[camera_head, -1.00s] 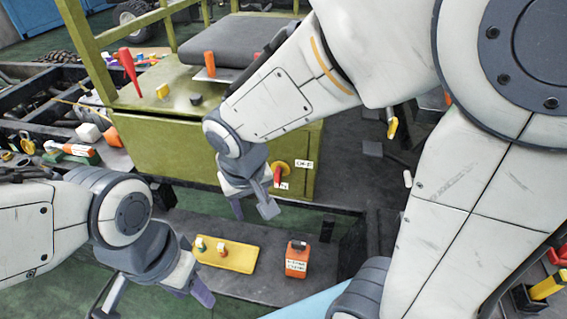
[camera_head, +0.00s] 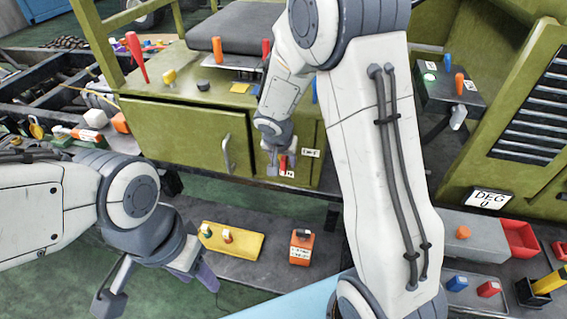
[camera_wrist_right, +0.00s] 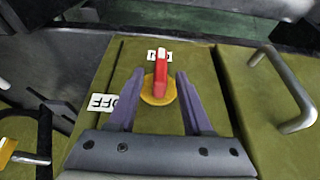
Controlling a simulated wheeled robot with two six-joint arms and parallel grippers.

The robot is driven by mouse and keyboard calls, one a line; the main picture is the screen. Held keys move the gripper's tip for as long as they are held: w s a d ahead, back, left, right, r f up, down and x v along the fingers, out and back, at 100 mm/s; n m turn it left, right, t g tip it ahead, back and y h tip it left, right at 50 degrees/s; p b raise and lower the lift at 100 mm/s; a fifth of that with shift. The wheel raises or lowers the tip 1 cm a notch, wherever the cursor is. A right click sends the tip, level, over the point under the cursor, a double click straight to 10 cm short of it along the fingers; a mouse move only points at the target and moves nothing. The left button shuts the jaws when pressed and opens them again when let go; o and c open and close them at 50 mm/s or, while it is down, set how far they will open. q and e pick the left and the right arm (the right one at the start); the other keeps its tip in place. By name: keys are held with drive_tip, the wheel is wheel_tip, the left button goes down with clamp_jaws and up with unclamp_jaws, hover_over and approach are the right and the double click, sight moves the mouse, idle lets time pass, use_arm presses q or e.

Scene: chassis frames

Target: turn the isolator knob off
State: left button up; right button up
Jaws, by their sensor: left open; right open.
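The isolator knob (camera_wrist_right: 161,72) is a red handle on a yellow round plate, on the olive panel. Its red handle points at a white label (camera_wrist_right: 153,55) that it partly covers; an OFF label (camera_wrist_right: 102,102) sits to the left in the right wrist view. In the head view the knob (camera_head: 283,165) is partly hidden by my right gripper (camera_head: 276,162). My right gripper (camera_wrist_right: 158,74) is open, with a finger on each side of the handle and visible gaps. My left gripper (camera_head: 157,290) is open and empty at the lower left.
A metal door handle (camera_head: 227,155) is left of the knob. Below are a yellow tray (camera_head: 240,246) and an orange box (camera_head: 301,250) on a dark shelf. Tools stand on the olive cabinet top (camera_head: 185,90). A grey switch box (camera_head: 450,85) is at the right.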

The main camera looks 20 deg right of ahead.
drive_tip(key=shift+w+d+f, duration=0.15)
drive_tip(key=shift+f, duration=0.35)
clamp_jaws()
